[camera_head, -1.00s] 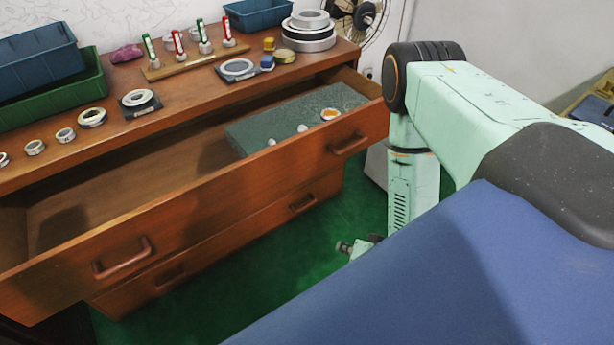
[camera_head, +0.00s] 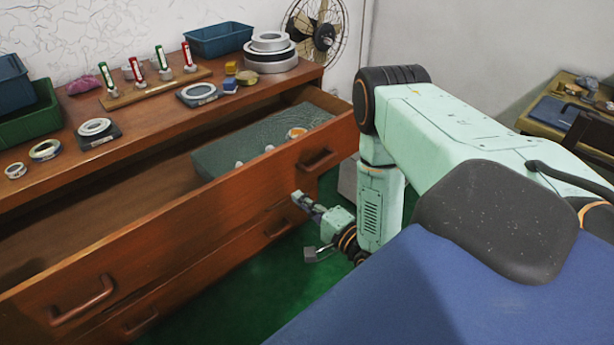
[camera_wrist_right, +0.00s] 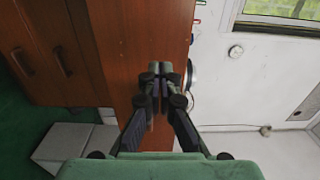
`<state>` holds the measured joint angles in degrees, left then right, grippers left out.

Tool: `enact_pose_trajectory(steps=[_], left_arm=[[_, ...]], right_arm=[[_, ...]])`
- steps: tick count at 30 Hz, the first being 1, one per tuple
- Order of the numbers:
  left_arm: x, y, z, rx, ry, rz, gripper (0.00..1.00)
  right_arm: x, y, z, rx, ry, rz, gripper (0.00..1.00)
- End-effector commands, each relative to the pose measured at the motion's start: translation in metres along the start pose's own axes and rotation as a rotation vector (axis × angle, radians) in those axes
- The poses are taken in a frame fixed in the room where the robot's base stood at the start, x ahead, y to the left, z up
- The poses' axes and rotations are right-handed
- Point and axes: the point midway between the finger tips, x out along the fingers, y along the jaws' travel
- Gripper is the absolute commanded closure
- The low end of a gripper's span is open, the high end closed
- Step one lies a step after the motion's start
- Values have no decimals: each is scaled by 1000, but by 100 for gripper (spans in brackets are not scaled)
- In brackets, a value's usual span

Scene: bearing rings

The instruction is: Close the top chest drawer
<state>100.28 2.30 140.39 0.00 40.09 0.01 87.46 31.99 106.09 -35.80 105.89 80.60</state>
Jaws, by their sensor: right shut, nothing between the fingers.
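The top chest drawer (camera_head: 215,217) is pulled well out of the wooden chest, with its long front facing me. It has a left handle (camera_head: 82,300) and a right handle (camera_head: 318,159). A grey-green block (camera_head: 235,150) with small rings on it lies inside at the right. My right gripper (camera_head: 299,197) is shut and empty, near the right end of the drawer front, below the right handle. In the right wrist view, its closed fingertips (camera_wrist_right: 160,72) overlap the wood; whether they touch it I cannot tell. My left gripper is out of view.
The chest top (camera_head: 150,125) carries rings, a rack of red and green posts (camera_head: 155,87) and blue and green bins. A lower drawer (camera_head: 235,250) looks shut. A fan (camera_head: 318,30) stands behind. Green floor (camera_head: 245,290) lies open in front.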

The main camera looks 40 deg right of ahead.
Motion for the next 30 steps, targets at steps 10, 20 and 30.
enact_pose_trajectory(steps=[10, 20, 30], left_arm=[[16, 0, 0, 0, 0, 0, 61], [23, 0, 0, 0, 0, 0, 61], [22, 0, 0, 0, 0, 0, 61]], right_arm=[[65, 1, 1, -1, -2, -2, 100], [95, 1, 0, 0, 1, 2, 100], [96, 1, 0, 0, 1, 2, 100]])
